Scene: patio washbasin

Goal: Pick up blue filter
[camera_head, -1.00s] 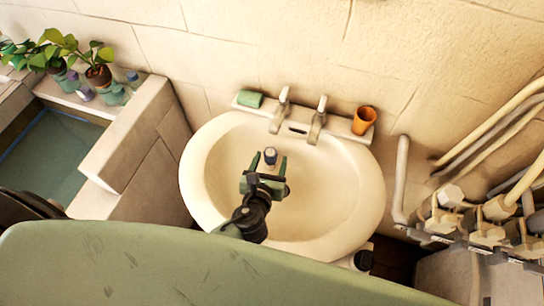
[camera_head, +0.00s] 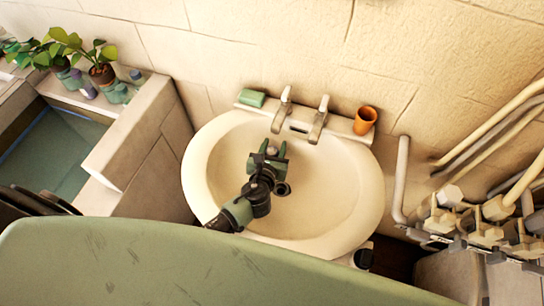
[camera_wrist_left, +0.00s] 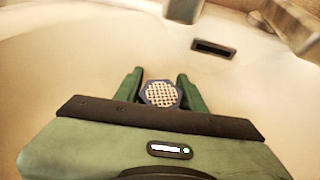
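In the left wrist view the blue filter (camera_wrist_left: 161,94), a round blue rim around a pale mesh, sits between the two fingers of my left gripper (camera_wrist_left: 160,88). It nearly fills the gap; I cannot tell whether both fingers press on it. In the head view my left gripper (camera_head: 268,152) is inside the white washbasin (camera_head: 330,205), over its back part below the taps. Its fingers are apart, and they mostly hide the filter there. My right gripper is not in view.
Two metal taps (camera_head: 319,118) rise from the basin's back edge, close ahead of the gripper. A green soap-like block (camera_head: 252,98) and an orange cup (camera_head: 365,120) stand on the ledge. Pipes and valves (camera_head: 490,205) are at the right. The basin's right side is clear.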

